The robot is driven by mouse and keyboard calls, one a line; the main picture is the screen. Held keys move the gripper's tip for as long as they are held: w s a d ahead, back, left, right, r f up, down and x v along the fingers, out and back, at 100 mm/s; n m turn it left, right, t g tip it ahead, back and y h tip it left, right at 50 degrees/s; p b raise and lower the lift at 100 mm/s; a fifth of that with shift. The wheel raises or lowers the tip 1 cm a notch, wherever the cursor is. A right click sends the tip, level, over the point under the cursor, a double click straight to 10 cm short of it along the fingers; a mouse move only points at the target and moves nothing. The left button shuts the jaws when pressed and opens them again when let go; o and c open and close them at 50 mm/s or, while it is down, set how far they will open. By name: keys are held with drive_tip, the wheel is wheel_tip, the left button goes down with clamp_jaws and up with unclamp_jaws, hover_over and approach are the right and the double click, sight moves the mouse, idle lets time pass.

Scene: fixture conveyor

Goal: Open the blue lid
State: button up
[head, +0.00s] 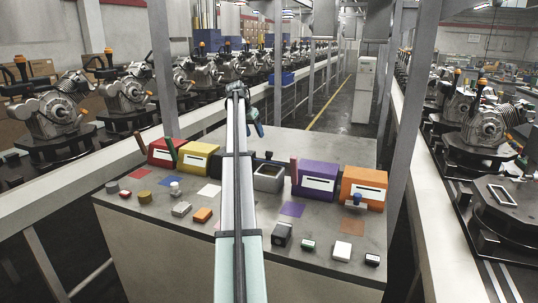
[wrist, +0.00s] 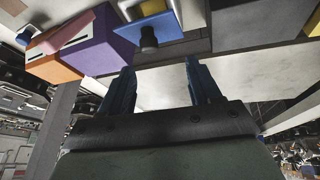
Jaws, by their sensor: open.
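The blue lid (wrist: 172,27), a flat panel with a black round knob (wrist: 149,40), shows at the top of the wrist view beside the purple box. In the head view the lid's blue face is not distinguishable; a dark knob shows behind the box. My gripper (head: 257,127) is beyond the box, near the table's back. In the wrist view my gripper (wrist: 157,75) has its fingers apart, empty, separate from the knob.
A purple box (head: 318,181) and an orange box (head: 363,188) stand right of the grey box. Red (head: 166,152) and yellow (head: 198,161) boxes stand left. Several small blocks and knobs lie along the front of the grey table (head: 150,245). Conveyors with engines flank it.

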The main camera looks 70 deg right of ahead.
sight(269, 153)
drive_tip(key=shift+m, duration=0.3)
drive_tip(key=x, duration=0.4)
drive_tip(key=s+x, duration=0.1)
drive_tip(key=x, duration=0.4)
drive_tip(key=s+x, duration=0.1)
drive_tip(key=x, duration=0.4)
drive_tip(key=shift+s+d+r, duration=0.2)
drive_tip(key=shift+d+r, duration=0.1)
drive_tip(key=shift+r, duration=0.1)
drive_tip(key=shift+c, duration=0.2)
clamp_jaws()
